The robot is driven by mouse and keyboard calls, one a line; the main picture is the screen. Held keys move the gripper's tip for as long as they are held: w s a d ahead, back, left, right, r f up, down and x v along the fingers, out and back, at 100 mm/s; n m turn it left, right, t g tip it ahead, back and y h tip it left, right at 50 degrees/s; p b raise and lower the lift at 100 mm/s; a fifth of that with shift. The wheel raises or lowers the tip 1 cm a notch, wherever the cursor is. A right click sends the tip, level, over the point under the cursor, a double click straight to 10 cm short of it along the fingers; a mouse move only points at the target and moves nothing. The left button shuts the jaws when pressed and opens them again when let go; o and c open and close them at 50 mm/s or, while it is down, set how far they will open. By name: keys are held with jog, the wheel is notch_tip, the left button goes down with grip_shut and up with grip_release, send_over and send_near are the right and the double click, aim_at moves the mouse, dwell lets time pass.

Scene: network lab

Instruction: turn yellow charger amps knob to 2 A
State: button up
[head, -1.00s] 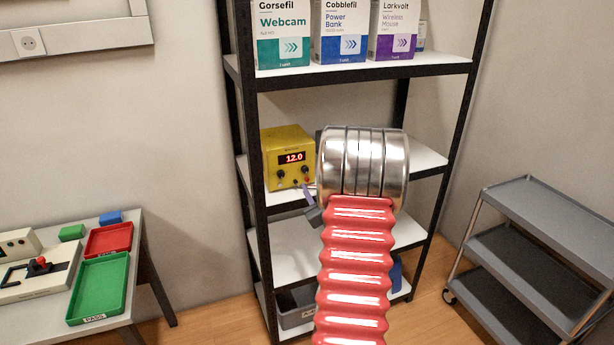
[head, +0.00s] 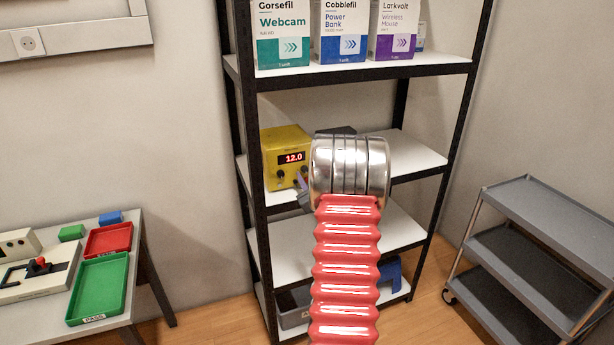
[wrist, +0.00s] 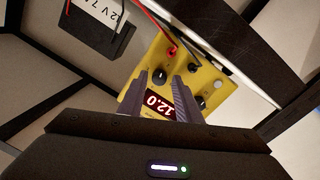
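The yellow charger (head: 283,140) stands on the middle shelf, its red display reading 12.0; it also shows in the wrist view (wrist: 211,78). In the wrist view its face carries a black knob (wrist: 159,76) and another black knob (wrist: 200,102), each with a light mark. Which one is the amps knob I cannot tell. My gripper (wrist: 160,77) is open, with the first knob showing between its fingertips. Contact with it cannot be made out. In the head view my arm hides most of my gripper and the charger's right side.
A black block labelled 12V (wrist: 92,28) is beside the charger, with red and black leads running near it. Boxes stand on the shelf above (head: 370,72). A grey cart (head: 545,205) stands at right.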

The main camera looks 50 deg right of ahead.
grip_shut()
jog(key=shift+f+m, duration=0.1)
jog(key=shift+m, duration=1.3)
jog(key=shift+o, duration=1.2)
grip_release()
